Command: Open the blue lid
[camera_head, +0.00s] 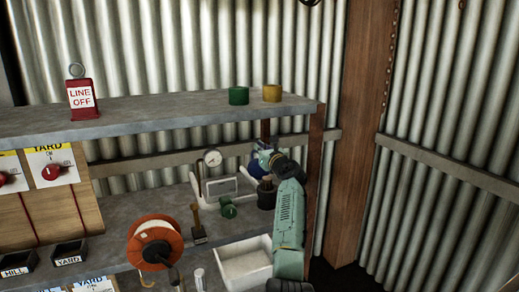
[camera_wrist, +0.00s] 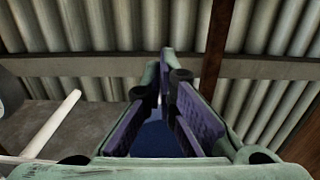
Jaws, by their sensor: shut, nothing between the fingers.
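A blue object (camera_head: 253,168), which looks like the blue lid, is at the right end of the middle shelf in the head view, mostly hidden behind my wrist and gripper. My gripper (camera_head: 262,152) is right by it, and I cannot tell from this view if they touch. In the wrist view my gripper (camera_wrist: 168,72) has its purple-padded fingers together at the tips with nothing held. A dark blue surface (camera_wrist: 158,142) shows between the lower parts of the fingers. Its lid edge and any hinge are hidden.
A round gauge (camera_head: 212,158), a green knob (camera_head: 228,211) and a white bin (camera_head: 246,266) are left of my arm. An orange reel (camera_head: 155,243) stands further left. The upper shelf (camera_head: 170,112) lies above, and a wooden post (camera_head: 355,130) stands right.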

